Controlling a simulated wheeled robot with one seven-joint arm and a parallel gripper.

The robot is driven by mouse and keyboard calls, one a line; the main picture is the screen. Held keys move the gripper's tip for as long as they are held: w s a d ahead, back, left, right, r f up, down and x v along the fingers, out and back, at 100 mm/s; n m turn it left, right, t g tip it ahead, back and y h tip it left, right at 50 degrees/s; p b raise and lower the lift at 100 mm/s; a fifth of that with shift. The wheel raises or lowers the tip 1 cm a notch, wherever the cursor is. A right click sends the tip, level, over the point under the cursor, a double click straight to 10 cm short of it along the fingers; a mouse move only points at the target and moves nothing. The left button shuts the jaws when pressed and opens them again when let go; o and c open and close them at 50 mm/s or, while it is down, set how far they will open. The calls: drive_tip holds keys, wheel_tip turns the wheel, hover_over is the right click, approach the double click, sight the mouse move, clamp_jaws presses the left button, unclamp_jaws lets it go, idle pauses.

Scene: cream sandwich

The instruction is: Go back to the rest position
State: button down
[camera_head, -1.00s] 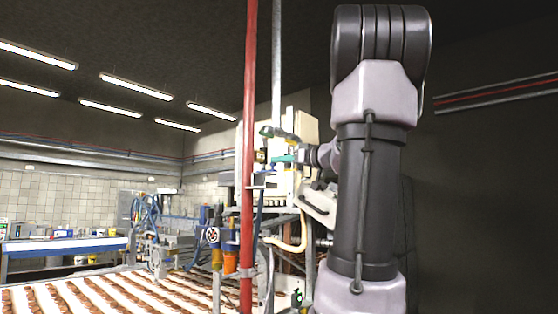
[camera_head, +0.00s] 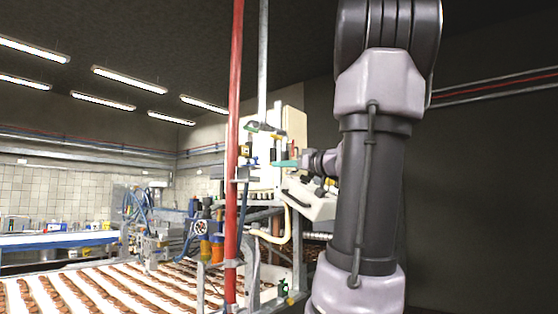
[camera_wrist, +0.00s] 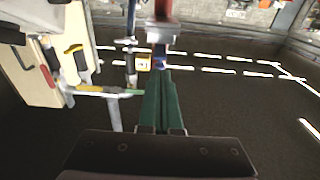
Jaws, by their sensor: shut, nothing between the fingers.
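My gripper (camera_wrist: 160,95) shows in the wrist view as two green fingers pressed together, with nothing between them. In the head view my gripper (camera_head: 283,163) is small and greenish, pointing left beside the machine with the cream cabinet. My dark arm fills the right of the head view and hides part of the scene behind it. The fingers appear near the red pole and pipes in the wrist view; I cannot tell how far off they are.
A red pole (camera_head: 234,130) stands left of my gripper. A conveyor (camera_head: 85,290) with rows of brown pieces runs at lower left. A cream cabinet (camera_head: 293,125) and a grey pipe (camera_head: 263,60) stand close to the gripper. A blue-edged table (camera_head: 60,240) stands farther back.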

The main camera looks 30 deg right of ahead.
drive_tip(key=s+a+f+m+g+y, duration=0.1)
drive_tip(key=s+a+f+g, duration=0.2)
drive_tip(key=a+f, duration=0.35)
drive_tip(key=s+a+f+m+g+y, duration=0.1)
drive_tip(key=s+a+f+g, duration=0.25)
drive_tip(key=a, duration=0.55)
drive_tip(key=s+a+f+m+g+h, duration=0.2)
drive_tip(key=s+f+m+h, duration=0.1)
drive_tip(key=s+f, duration=0.2)
drive_tip(key=s+a+f+m+g+h, duration=0.1)
drive_tip(key=s+a+f+m+h, duration=0.1)
drive_tip(key=f, duration=0.4)
drive_tip(key=s+m+h, duration=0.1)
drive_tip(key=s, duration=0.1)
drive_tip(key=shift+s+a+f+g, duration=0.2)
drive_tip(key=shift+s+a+g, duration=0.15)
